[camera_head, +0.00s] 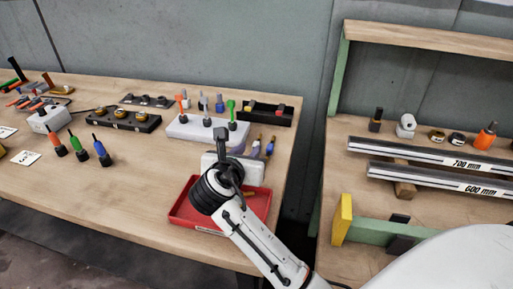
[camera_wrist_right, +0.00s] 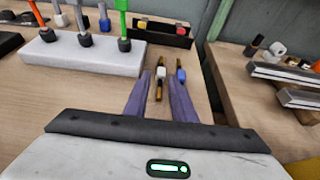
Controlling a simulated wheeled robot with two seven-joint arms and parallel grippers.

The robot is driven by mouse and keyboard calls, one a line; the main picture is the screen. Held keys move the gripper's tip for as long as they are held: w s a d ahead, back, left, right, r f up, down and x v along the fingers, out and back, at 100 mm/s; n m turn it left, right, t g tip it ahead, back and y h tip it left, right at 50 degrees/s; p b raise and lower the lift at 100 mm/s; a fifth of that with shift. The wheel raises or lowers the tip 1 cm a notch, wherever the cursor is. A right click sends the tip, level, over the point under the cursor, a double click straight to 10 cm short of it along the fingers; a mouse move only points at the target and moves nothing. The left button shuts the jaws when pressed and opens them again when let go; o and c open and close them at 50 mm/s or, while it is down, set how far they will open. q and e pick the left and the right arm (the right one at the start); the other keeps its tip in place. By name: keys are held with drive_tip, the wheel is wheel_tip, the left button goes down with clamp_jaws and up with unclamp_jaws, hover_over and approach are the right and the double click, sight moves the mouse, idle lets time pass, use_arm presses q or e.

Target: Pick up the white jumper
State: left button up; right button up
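The white jumper (camera_wrist_right: 160,73), a slim piece with brass-coloured ends and a white middle, lies on the left table in the right wrist view. A similar jumper with a blue middle (camera_wrist_right: 181,76) lies just to its right. My right gripper (camera_wrist_right: 162,76) is open, with its two purple fingers apart. The white jumper shows in the gap between them, and the blue one shows by the right fingertip. I cannot tell how high the fingertips are above the table. In the head view the gripper (camera_head: 248,147) partly hides the jumpers. My left gripper is not in view.
A white block (camera_wrist_right: 80,55) with upright coloured tools stands left of the fingers. A black tray (camera_wrist_right: 160,33) lies beyond. A red tray (camera_head: 188,213) sits beneath my right arm. A gap separates this table from the right one, which holds long rails (camera_head: 425,157).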

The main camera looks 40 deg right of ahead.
sight(256, 144)
drive_tip(key=x, duration=0.5)
drive_tip(key=shift+d+f, duration=0.15)
drive_tip(key=shift+d, duration=0.05)
clamp_jaws()
